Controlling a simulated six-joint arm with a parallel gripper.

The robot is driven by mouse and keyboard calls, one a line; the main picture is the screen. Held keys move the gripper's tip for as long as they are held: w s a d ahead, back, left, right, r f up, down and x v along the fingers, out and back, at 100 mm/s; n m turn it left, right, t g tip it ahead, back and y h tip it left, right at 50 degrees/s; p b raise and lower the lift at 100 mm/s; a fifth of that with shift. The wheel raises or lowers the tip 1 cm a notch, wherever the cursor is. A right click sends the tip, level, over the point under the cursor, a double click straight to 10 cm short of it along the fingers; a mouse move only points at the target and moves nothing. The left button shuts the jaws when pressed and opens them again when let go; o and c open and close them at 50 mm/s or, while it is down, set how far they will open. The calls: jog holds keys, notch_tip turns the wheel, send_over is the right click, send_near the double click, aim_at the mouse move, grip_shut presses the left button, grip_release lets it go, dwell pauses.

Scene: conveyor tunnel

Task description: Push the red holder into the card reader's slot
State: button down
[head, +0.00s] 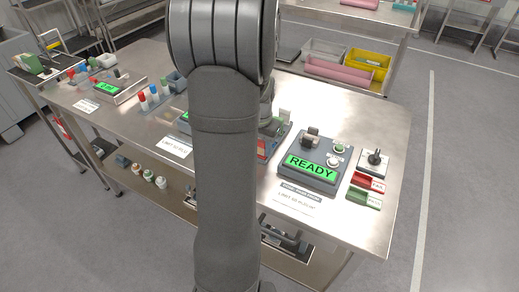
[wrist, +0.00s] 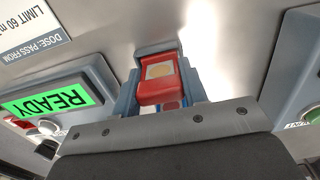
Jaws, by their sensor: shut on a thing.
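A grey device with a green READY screen (head: 310,167) stands right of my arm in the head view.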

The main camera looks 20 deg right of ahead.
jog(key=shift+r, duration=0.15)
jog(key=shift+r, duration=1.4)
jog(key=shift+r, duration=0.5)
